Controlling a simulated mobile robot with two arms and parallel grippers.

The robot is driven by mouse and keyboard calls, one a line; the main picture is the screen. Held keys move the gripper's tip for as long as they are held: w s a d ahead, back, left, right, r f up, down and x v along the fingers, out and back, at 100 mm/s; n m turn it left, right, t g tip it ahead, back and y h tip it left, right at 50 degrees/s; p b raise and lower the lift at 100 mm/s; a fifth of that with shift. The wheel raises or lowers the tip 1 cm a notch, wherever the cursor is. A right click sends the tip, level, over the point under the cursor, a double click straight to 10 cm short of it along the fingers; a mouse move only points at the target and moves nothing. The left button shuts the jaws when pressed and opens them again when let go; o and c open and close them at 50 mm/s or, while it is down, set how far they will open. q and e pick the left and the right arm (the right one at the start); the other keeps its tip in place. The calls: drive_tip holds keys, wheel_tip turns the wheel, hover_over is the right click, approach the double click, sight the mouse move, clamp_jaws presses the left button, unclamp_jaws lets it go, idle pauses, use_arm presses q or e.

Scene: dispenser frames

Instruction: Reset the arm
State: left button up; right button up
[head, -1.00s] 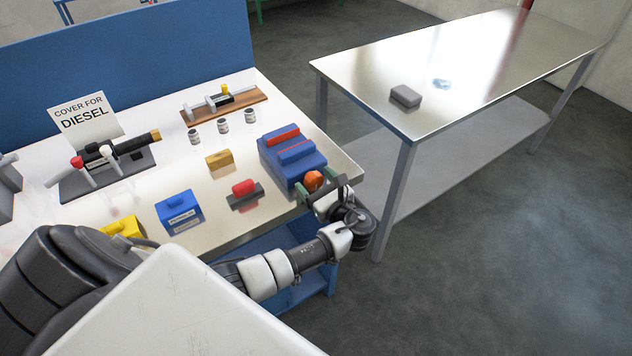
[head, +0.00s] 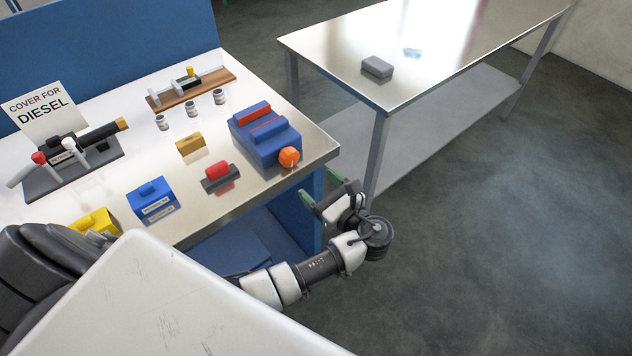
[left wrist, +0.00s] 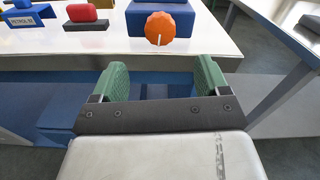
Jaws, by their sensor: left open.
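My left gripper (head: 322,200) is open and empty, just off the right front corner of the workbench, over the floor. In the left wrist view its two green fingers (left wrist: 162,82) stand wide apart with nothing between them. Beyond them is an orange knob (left wrist: 160,28) with a white mark. In the head view the knob (head: 289,157) sits on the front of a blue unit (head: 268,150) with red bars on top. The gripper is apart from the knob. My right gripper is not in view.
The workbench (head: 230,215) holds a blue labelled box (head: 151,198), a red-topped block (head: 218,173), a yellow block (head: 190,144), small cylinders, and a "COVER FOR DIESEL" sign (head: 42,110). A metal table (head: 430,55) with a grey block (head: 377,67) stands right. Floor at right is clear.

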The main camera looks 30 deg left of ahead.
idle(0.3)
use_arm(q)
drive_tip(key=s+a+f+h, duration=0.1)
drive_tip(key=s+f+h, duration=0.15)
drive_tip(key=f, duration=0.65)
drive_tip(key=s+a+f+h, duration=0.15)
drive_tip(key=f+h, duration=0.25)
drive_tip(key=f, duration=0.6)
drive_tip(key=s+f+n+g+h, duration=0.45)
drive_tip(key=s+f, duration=0.75)
drive_tip(key=f, duration=0.3)
drive_tip(key=s+f+n+h, duration=0.2)
drive_tip(key=s+f+n, duration=0.3)
drive_tip(key=s, duration=0.7)
drive_tip(key=s+d+f+n+g+h, duration=0.1)
drive_tip(key=s+f+n+h, duration=0.2)
drive_tip(key=s+n, duration=0.6)
drive_tip(key=s+f, duration=0.2)
drive_tip(key=s, duration=0.1)
drive_tip(key=shift+s+d+f+h, duration=0.2)
drive_tip(key=shift+s+d+h, duration=0.1)
